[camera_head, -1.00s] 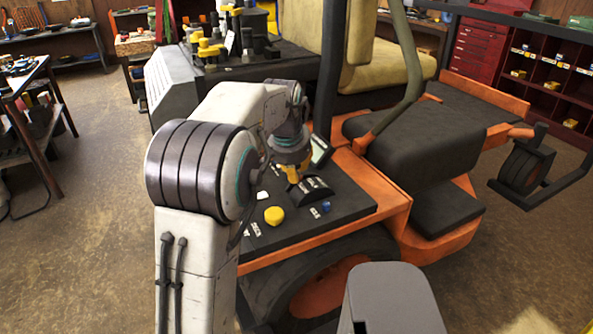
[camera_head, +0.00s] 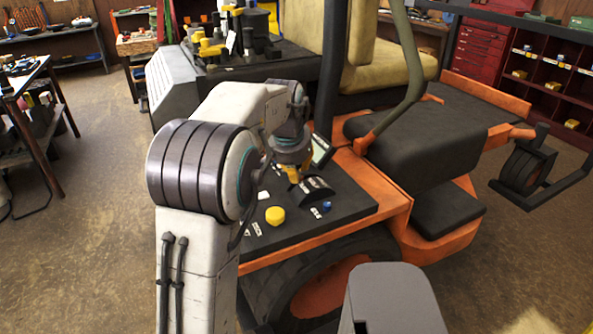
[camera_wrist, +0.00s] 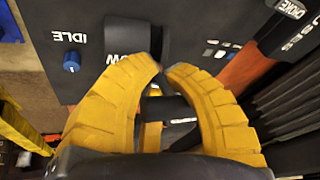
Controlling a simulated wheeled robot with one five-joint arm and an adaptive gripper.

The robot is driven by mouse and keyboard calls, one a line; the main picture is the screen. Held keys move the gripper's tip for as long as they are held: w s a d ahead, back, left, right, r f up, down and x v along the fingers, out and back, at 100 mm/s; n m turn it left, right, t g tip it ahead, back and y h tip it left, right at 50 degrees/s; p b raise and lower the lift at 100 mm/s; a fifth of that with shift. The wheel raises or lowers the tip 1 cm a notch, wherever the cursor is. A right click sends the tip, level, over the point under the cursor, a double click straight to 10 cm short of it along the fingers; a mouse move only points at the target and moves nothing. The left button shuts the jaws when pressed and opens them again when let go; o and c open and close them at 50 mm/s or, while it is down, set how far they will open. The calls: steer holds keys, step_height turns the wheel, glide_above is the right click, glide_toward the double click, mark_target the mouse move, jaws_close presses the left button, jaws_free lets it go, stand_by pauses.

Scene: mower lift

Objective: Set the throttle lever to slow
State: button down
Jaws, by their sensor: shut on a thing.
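My gripper (camera_head: 293,174) points down over the black console of the orange mower. In the wrist view its yellow fingers (camera_wrist: 161,72) are closed in around a dark lever (camera_wrist: 178,108), which I take as the throttle lever; the fingers hide part of it. The lever's dark, curved housing (camera_head: 315,188) stands on the console.
A yellow knob (camera_head: 275,215) and a blue knob (camera_head: 326,206) sit near the housing. The blue knob (camera_wrist: 72,61) is beside an "IDLE" label in the wrist view. A dark tilted panel (camera_head: 321,151) stands close behind the gripper.

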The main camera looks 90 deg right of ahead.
steer(key=shift+w+d+r, duration=0.1)
steer(key=shift+w, duration=0.05)
steer(key=c, duration=1.6)
jaws_free()
steer(key=shift+c, duration=0.2)
steer(key=o, duration=0.3)
steer(key=shift+w, duration=0.25)
steer(key=shift+o, duration=0.8)
steer(key=shift+s, duration=0.2)
steer(key=v, duration=1.2)
